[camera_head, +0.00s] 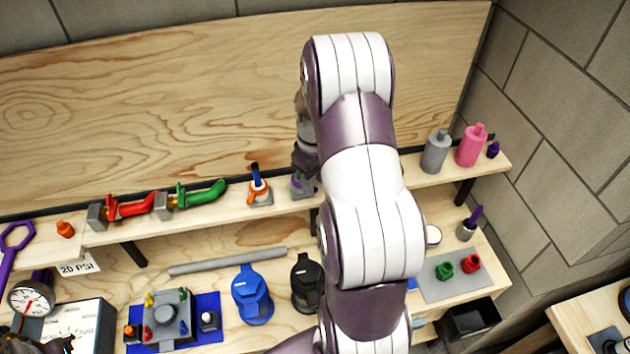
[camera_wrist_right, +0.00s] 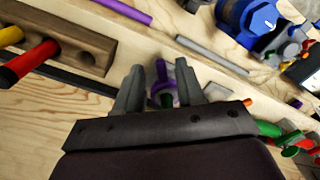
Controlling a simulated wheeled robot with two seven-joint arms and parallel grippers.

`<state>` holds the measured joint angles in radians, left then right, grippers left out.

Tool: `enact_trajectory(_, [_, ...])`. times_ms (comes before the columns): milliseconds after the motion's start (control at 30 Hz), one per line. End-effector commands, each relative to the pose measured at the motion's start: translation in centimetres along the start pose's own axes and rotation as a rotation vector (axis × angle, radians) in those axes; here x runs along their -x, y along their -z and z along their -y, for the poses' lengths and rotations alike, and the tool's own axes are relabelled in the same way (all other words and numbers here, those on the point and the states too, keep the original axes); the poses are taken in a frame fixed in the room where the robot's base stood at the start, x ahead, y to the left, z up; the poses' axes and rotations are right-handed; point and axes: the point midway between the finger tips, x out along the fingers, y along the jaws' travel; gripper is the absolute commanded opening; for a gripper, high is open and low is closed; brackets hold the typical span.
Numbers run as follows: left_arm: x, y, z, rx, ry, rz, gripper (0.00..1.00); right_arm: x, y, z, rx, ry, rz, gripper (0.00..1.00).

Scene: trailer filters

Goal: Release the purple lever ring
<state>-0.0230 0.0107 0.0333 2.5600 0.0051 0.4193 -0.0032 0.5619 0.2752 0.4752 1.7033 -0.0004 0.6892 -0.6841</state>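A purple lever ring (camera_wrist_right: 163,90) shows in the right wrist view between the two fingers of my right gripper (camera_wrist_right: 160,92), with a dark green piece at its middle. The fingers stand apart, one on each side; I see no clear contact. In the head view a bit of the purple part (camera_head: 299,184) shows on a small grey base on the shelf. My right arm hides much of it, and the right fingertips are hard to make out there. A dark piece at the bottom left corner may be my left gripper (camera_head: 45,345); its fingers cannot be made out.
An orange ring part with a blue lever (camera_head: 258,185) stands just left on the shelf (camera_head: 225,213). Red (camera_head: 133,206) and green (camera_head: 203,193) handled valves lie further left. Grey (camera_head: 436,152) and pink (camera_head: 471,147) bottles stand right. A wooden back panel (camera_head: 200,100) rises behind.

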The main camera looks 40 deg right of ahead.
Motion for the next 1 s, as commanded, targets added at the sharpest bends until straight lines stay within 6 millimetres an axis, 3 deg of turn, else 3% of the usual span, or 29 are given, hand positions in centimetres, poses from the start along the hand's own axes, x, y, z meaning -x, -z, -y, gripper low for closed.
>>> enact_trajectory(267, [-2.8,-0.3,0.0,0.0,0.0,0.0,0.43,6.7,-0.1,-0.1,-0.001,-0.005,-0.007,0.38])
enact_trajectory(300, [-0.4,-0.1,0.0,0.0,0.0,0.002,0.43,9.1,-0.1,0.0,-0.001,-0.001,-0.002,0.38])
enact_trajectory(400, [1.3,0.2,0.0,0.0,0.0,-0.001,0.43,11.1,-0.2,0.0,-0.001,0.0,-0.001,0.38])
enact_trajectory(533, [2.1,0.3,0.0,0.0,0.0,0.0,0.43,12.1,-0.2,0.0,0.0,0.0,-0.001,0.38])
enact_trajectory(1000, [1.9,0.2,0.0,0.0,0.0,0.001,0.43,11.9,-0.2,0.0,0.0,0.0,-0.001,0.38])
